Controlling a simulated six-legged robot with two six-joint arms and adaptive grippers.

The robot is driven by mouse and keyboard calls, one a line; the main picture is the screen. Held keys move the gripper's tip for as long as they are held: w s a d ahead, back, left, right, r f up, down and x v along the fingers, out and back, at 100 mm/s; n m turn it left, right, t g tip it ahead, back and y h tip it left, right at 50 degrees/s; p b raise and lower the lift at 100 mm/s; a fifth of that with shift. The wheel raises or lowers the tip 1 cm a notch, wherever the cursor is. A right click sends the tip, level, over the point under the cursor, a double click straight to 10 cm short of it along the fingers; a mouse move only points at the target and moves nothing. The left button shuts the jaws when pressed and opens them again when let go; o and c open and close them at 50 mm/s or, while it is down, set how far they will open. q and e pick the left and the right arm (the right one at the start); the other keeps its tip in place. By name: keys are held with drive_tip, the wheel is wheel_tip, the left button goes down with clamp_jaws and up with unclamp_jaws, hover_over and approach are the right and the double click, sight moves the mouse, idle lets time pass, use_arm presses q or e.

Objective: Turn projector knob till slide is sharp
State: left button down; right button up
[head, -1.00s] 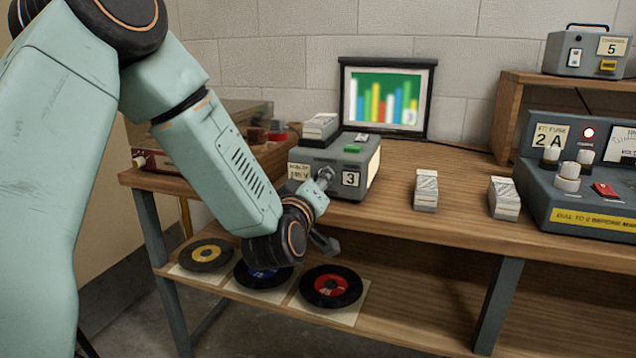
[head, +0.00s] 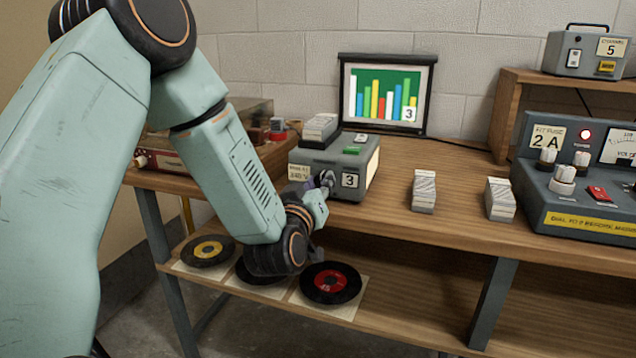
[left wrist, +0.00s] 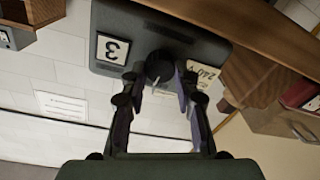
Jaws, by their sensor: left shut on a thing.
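The grey projector (head: 338,165), labelled 3, stands on the wooden bench with a green button on top. Its dark round knob (left wrist: 160,66) shows in the left wrist view, between the fingers of my left gripper (left wrist: 160,80). In the head view my left gripper (head: 325,182) is at the projector's front face, shut on the knob, which it mostly hides. The screen (head: 388,95) behind the projector shows a slide of coloured bars on green with a 3 at its corner. The bars and the number have crisp edges. My right gripper is not in view.
A control box (head: 580,190) with knobs and a red light stands at the right. Two stacks of slides (head: 424,190) (head: 501,198) stand on the bench. Several records, one with a red label (head: 330,284), lie on the lower shelf. A grey box (head: 587,52) sits on the raised shelf.

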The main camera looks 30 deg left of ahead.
use_arm(q)
drive_tip(key=c, duration=1)
unclamp_jaws()
drive_tip(key=v, duration=0.7)
drive_tip(key=shift+s, duration=0.2)
drive_tip(key=shift+d, duration=0.1)
